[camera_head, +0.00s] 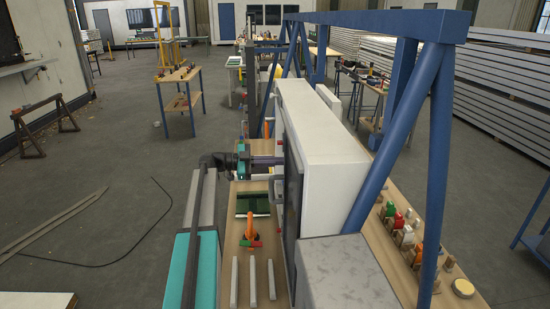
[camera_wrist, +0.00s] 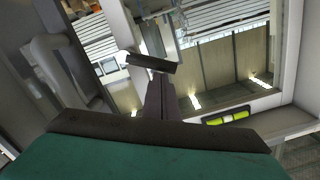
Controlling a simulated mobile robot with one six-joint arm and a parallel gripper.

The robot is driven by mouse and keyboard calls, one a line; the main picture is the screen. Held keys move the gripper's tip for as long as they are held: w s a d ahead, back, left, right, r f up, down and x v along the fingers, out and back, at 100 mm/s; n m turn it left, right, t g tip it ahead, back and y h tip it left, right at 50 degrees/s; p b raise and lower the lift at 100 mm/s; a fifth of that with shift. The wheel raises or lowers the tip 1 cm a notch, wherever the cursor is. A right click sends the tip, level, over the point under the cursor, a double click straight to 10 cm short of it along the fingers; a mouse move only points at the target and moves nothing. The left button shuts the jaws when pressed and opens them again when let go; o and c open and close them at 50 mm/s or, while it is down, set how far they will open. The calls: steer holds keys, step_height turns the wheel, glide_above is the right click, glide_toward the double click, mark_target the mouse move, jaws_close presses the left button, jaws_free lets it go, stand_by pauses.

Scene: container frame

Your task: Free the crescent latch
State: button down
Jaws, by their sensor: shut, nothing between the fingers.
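In the head view my gripper (camera_head: 278,160) points right, with its tips close to the near face of the upright white frame (camera_head: 325,125). In the wrist view my gripper (camera_wrist: 152,68) shows as dark fingers drawn together, with nothing visible between them. A dark crosspiece sits at their far end. I cannot tell whether the tips touch anything. I cannot make out the crescent latch for certain in either view. The area at the tips is small in the head view and partly covered by the fingers in the wrist view.
A yellow-green piece (camera_wrist: 226,118) sits on a pale ledge right of the fingers. Below my arm, a wooden bench (camera_head: 237,268) holds a dark green tray (camera_head: 252,203), an orange tool (camera_head: 250,228) and pale bars. Blue beams (camera_head: 385,140) stand around the white frame.

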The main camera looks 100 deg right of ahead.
steer(key=shift+s+d+f, duration=0.3)
steer(key=shift+d+f, duration=0.1)
steer(key=shift+s, duration=0.2)
stand_by(0.3)
